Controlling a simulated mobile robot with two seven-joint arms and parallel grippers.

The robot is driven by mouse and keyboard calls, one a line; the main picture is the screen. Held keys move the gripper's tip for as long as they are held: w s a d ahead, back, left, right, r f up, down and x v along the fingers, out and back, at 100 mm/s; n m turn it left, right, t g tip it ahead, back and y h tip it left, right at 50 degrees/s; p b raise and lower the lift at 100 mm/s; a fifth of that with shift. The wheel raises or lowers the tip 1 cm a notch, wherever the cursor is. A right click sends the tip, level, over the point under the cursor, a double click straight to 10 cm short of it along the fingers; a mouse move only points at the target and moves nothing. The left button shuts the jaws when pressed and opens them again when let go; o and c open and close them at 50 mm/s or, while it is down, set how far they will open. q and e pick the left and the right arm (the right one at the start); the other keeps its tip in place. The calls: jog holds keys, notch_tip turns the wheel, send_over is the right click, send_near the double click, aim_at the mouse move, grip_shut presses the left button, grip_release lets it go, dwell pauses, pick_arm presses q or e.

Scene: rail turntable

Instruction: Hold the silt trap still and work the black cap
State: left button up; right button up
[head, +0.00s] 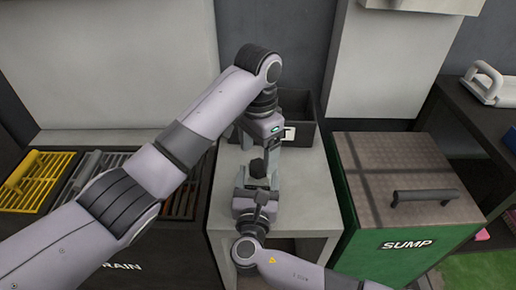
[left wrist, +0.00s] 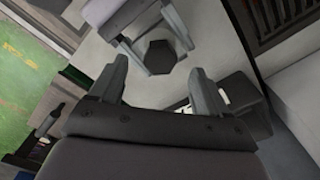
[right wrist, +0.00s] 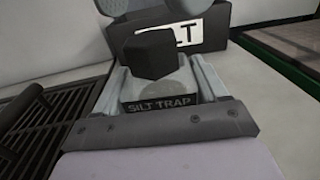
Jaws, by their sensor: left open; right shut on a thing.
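The silt trap (right wrist: 160,106) is a pale grey body with a dark label, seen in the right wrist view. Its black cap (right wrist: 150,55) stands on top; it also shows in the head view (head: 258,168) and as a dark hexagon in the left wrist view (left wrist: 159,57). My right gripper (head: 257,182) is shut on the silt trap, one finger along each side. My left gripper (head: 260,150) is open and empty, just beyond the cap in the head view. Its fingers (left wrist: 158,85) are apart from the cap in the left wrist view.
A dark bin (right wrist: 222,28) with a partly hidden label stands behind the trap on the pale stand (head: 308,205). The green sump box (head: 350,195) with a handled lid is to the right. Drain racks, one yellow (head: 38,180), are to the left.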

aim_at(258, 164)
pick_arm(q)
jog(key=m, duration=0.4)
jog(key=shift+m, duration=0.4)
jog(key=m, duration=0.9)
jog(key=shift+m, duration=0.4)
jog(key=shift+f, duration=0.1)
jog(key=shift+f, duration=1.95)
jog(key=c, duration=1.3)
jog(key=n, duration=0.4)
jog(key=shift+n, duration=0.4)
jog(key=shift+c, duration=0.2)
jog(key=shift+n, duration=0.6)
